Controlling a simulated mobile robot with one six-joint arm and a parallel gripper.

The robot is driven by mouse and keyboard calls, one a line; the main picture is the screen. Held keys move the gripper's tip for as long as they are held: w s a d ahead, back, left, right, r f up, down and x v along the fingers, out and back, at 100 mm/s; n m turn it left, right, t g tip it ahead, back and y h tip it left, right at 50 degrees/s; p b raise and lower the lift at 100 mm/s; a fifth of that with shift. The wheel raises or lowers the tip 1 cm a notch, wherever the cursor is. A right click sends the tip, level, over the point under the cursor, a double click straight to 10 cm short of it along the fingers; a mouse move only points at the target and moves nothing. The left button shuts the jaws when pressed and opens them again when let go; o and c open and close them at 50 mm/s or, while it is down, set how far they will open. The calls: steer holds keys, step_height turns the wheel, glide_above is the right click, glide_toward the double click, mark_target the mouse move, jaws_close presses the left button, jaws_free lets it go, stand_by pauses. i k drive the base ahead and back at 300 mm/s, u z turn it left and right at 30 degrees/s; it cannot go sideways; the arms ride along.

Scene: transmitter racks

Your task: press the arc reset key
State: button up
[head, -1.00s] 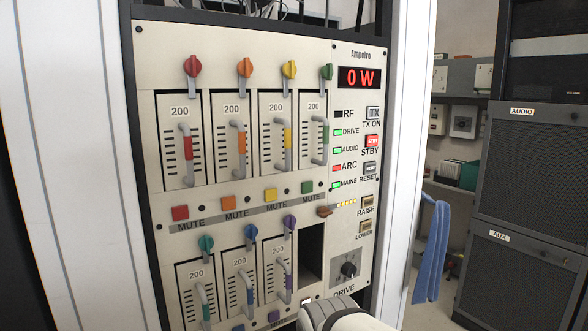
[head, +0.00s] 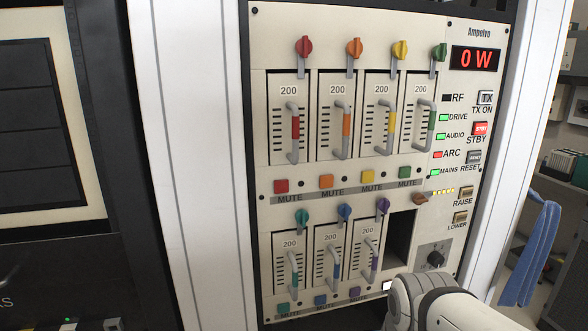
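The arc reset key (head: 474,157) is a small dark grey key on the right side of the transmitter panel, with RESET printed just below it. The ARC lamp (head: 437,155) to its left glows red. The red STBY key (head: 480,128) sits above it and the tan RAISE key (head: 465,191) below it. My gripper is not in view.
The display (head: 475,59) reads 0 W. Module handles and coloured knobs stick out across the panel's left and middle. An empty module slot (head: 401,238) lies left of the drive knob (head: 436,259). A blue cloth (head: 533,252) hangs at the right. A dark rack stands at the left.

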mark_target(475, 156)
steer(key=z, duration=1.9)
steer(key=k, duration=1.25)
steer(key=u, duration=0.55)
steer(key=i, duration=0.95)
steer(key=u, duration=0.05)
